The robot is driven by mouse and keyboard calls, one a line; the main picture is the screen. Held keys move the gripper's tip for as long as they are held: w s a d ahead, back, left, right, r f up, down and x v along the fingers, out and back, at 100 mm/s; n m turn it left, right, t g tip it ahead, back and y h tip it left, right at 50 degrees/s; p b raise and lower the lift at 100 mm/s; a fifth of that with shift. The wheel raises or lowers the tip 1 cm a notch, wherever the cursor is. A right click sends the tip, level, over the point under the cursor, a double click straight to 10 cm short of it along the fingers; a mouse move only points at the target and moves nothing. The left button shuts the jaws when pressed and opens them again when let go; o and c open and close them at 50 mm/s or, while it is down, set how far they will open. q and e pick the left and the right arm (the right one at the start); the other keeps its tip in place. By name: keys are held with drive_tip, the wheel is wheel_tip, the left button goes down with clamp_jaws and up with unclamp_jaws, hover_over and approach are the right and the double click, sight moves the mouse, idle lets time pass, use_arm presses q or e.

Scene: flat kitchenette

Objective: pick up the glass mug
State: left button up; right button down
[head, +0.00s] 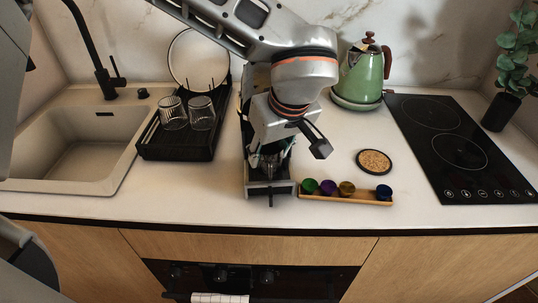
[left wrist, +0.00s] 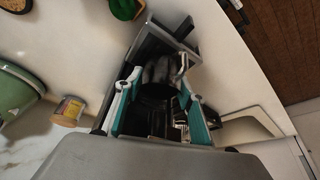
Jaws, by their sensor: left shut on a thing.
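My left gripper (head: 268,162) reaches down in front of the coffee machine, just above its drip tray (head: 270,189). In the left wrist view the teal-padded fingers (left wrist: 160,88) are shut on the glass mug (left wrist: 160,70), which shows as a dark, shiny, rounded shape between them. In the head view the mug is mostly hidden by the gripper and wrist. I cannot tell whether the mug touches the tray. My right gripper is not in view.
A wooden holder with several coloured capsules (head: 347,188) stands right of the machine, near a round cork coaster (head: 374,161). A green kettle (head: 363,75) stands behind. A black rack (head: 180,139) with two glasses (head: 173,113) is left, beside the sink (head: 75,160). The hob (head: 455,150) is right.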

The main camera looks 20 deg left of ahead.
use_arm(q)
drive_tip(key=shift+r, duration=0.15)
drive_tip(key=shift+r, duration=0.6)
drive_tip(key=shift+s+d, duration=0.15)
drive_tip(key=shift+d, duration=0.05)
drive_tip(key=s+d+b, duration=0.1)
drive_tip(key=s+d, duration=1.1)
drive_tip(key=shift+s, duration=0.2)
drive_tip(key=shift+d, duration=0.1)
idle(0.4)
